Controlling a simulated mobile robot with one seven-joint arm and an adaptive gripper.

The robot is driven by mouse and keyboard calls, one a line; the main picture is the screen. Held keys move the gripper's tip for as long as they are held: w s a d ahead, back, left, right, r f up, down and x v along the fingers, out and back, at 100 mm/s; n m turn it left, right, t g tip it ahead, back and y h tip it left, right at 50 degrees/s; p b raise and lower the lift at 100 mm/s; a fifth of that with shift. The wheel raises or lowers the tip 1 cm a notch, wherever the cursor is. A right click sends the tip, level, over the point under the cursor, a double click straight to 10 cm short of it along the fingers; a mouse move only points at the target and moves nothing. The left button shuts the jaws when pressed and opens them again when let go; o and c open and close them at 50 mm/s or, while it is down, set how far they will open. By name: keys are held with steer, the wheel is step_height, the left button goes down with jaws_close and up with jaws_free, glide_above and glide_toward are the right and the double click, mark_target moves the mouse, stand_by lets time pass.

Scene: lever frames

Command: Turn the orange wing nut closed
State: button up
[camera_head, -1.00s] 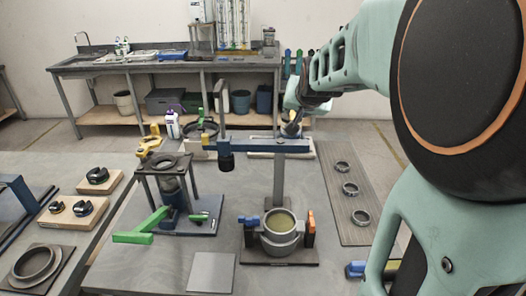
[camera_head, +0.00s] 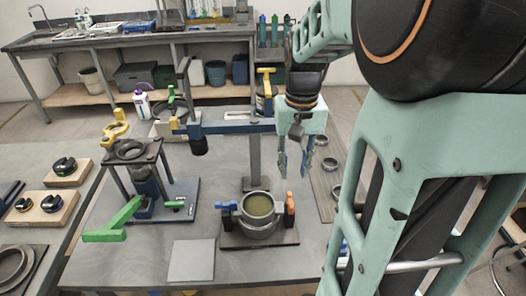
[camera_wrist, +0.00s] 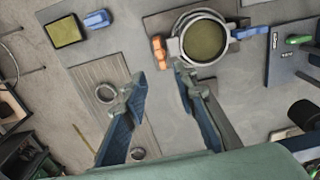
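The orange wing nut (camera_head: 290,205) stands upright at the right side of a round grey ring holder with a greenish disc inside (camera_head: 258,208). In the wrist view the orange wing nut (camera_wrist: 159,49) lies beyond the fingertips, left of the ring holder (camera_wrist: 203,38). My gripper (camera_head: 296,170) hangs pointing down, above and a little behind the wing nut, apart from it. In the wrist view my gripper (camera_wrist: 160,74) shows its two fingers spread with nothing between them. A blue part (camera_head: 226,206) is at the holder's left side.
A post with a blue crossarm (camera_head: 238,127) rises just behind the holder. A stand with a green lever (camera_head: 114,222) is to the left. Loose rings (camera_head: 329,164) lie on a ribbed mat to the right. A bare grey plate (camera_head: 192,260) lies in front.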

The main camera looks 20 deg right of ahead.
mark_target(290, 200)
step_height(290, 200, down, 10)
steer(key=shift+f, duration=0.25)
stand_by(0.3)
jaws_close()
